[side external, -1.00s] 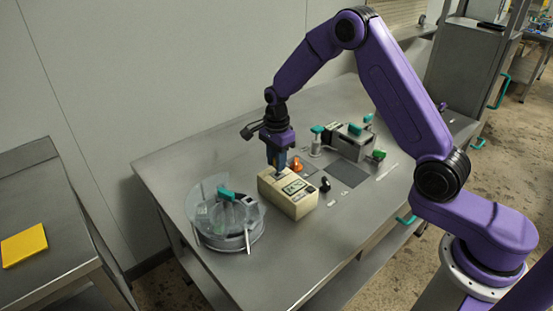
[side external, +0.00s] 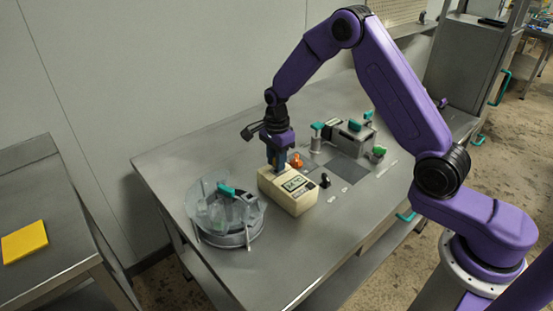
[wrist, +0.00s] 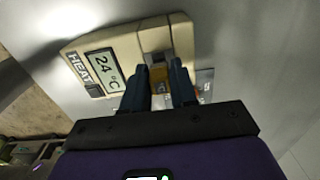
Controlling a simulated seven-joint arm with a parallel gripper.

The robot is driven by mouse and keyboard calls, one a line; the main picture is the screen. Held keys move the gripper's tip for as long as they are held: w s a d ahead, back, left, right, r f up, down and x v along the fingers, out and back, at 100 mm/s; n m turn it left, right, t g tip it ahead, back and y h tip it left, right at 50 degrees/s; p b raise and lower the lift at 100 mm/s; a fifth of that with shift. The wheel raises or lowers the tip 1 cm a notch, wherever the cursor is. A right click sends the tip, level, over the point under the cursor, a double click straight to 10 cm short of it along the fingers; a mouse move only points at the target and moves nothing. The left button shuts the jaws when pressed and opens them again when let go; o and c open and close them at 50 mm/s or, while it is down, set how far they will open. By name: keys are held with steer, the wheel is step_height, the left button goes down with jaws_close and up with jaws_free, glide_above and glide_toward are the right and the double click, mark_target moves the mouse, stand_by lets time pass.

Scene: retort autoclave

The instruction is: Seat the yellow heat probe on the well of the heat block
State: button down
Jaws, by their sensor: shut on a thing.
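The heat block (side external: 290,192) is a cream box with a display, standing on the steel bench. The wrist view shows it (wrist: 103,52) with the word HEAT and a reading of 24 °C. My gripper (side external: 276,162) points down over the block's back-left end. In the wrist view my gripper's blue fingers (wrist: 157,88) are shut on the yellow heat probe (wrist: 158,74). The probe's far end is at the grey metal well (wrist: 155,57). I cannot tell whether it is in the well or just above it. The fingers hide the probe in the side view.
A round clear-walled vessel (side external: 228,238) with a teal handle stands left of the block. An orange item (side external: 296,160) is close behind the block. A grey device with teal parts (side external: 350,138) stands further back. The bench front is clear.

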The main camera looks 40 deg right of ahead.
steer(key=shift+f, duration=0.6)
stand_by(0.9)
steer(key=shift+c, duration=2.1)
jaws_free()
steer(key=shift+r, duration=0.15)
steer(key=shift+r, duration=3.35)
